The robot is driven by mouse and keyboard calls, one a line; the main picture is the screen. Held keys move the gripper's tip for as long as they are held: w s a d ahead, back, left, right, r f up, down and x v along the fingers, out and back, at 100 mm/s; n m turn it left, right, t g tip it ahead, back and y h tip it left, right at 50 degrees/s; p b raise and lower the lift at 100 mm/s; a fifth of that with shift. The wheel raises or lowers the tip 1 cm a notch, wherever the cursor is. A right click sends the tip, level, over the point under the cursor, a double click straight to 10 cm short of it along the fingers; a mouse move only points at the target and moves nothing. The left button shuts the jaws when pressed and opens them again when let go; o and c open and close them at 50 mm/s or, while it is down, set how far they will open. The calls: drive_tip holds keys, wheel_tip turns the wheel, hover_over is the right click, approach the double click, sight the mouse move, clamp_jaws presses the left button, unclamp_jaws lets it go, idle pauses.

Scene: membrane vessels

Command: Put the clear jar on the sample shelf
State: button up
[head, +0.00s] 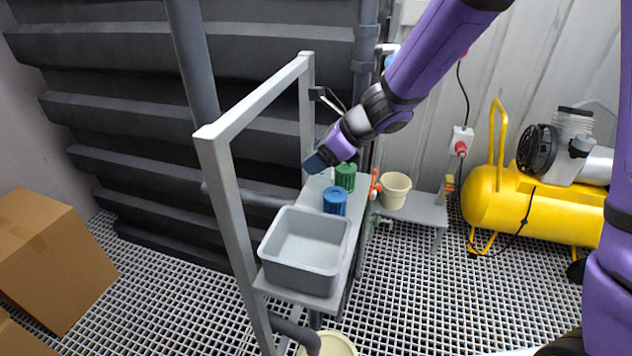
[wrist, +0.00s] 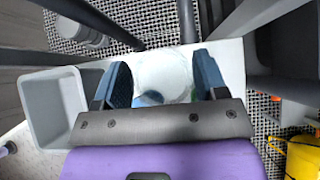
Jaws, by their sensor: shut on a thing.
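My gripper (head: 318,160) is above the far part of a narrow grey shelf (head: 357,232) in the head view. In the wrist view its two dark blue fingers (wrist: 153,88) are shut on the clear jar (wrist: 172,68), which shows as a pale see-through round shape between them. A small blue patch shows at the jar's near side. In the head view the jar is mostly hidden by the gripper. I cannot tell whether the jar touches the surface below. Which surface is the sample shelf is not marked.
On the narrow shelf stand a grey tub (head: 302,278), a blue jar (head: 335,201) and a green jar (head: 345,177). A grey upright frame (head: 222,185) rises along its left side. A cream bucket (head: 395,191) stands on a low bench (head: 428,212) to the right.

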sight(319, 175)
drive_tip(key=shift+f, duration=2.55)
drive_tip(key=shift+f, duration=0.1)
drive_tip(key=o, duration=1)
drive_tip(key=shift+d+r, duration=0.25)
drive_tip(key=shift+r, duration=0.1)
drive_tip(key=v, duration=1.1)
drive_tip(key=shift+s+d+r, duration=0.15)
